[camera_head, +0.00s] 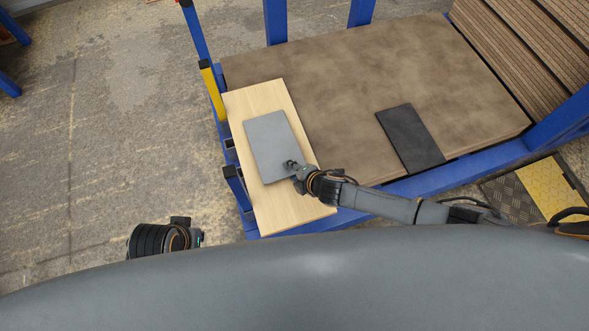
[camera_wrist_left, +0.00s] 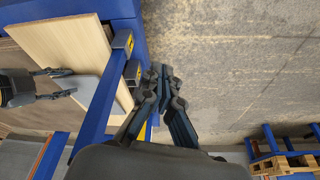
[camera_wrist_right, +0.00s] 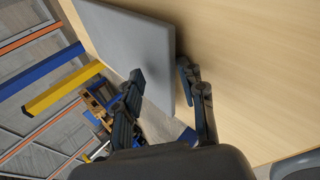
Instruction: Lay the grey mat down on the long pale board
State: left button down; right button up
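The grey mat (camera_head: 268,140) is a flat, thin rectangle over the middle of the long pale board (camera_head: 296,210). In the right wrist view the mat (camera_wrist_right: 130,45) covers part of the board's edge and looks raised above the board (camera_wrist_right: 245,70). My right gripper (camera_head: 292,165) is at the mat's lower right edge, with one finger over its face and one on the other side. It looks shut on the mat. The exact gap beneath the mat is hidden. My left gripper (camera_wrist_left: 161,70) is empty, its fingertips close together, over the floor left of the board.
The board lies at the left end of a brown-topped blue cart (camera_head: 380,70). A dark plate (camera_head: 410,138) lies on the cart's right part. Blue posts and a yellow post (camera_head: 212,92) stand by the board's left edge. The floor at left is open.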

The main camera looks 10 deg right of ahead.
jog(key=shift+d+r+p, duration=0.1)
jog(key=shift+r+p, duration=0.05)
jog(key=shift+p, duration=0.5)
jog(key=shift+g+h+p, duration=0.3)
jog(key=shift+g+p, duration=0.1)
jog(key=shift+p, duration=0.15)
jog(key=shift+g+p, duration=0.3)
jog(key=shift+p, duration=0.3)
jog(key=shift+r+g+h+p, duration=0.1)
jog(key=shift+g+h+p, duration=0.25)
jog(key=shift+p, duration=0.25)
pick_arm(q)
jog(key=s+f, duration=0.2)
jog(key=f, duration=0.6)
jog(key=s+f+g, duration=0.1)
jog(key=s+f, duration=0.1)
jog(key=f, duration=0.7)
jog(key=shift+s+a+p, duration=0.2)
jog(key=shift+s+p, duration=0.1)
pick_arm(e)
jog(key=shift+s+h, duration=0.1)
jog(key=shift+h, duration=0.15)
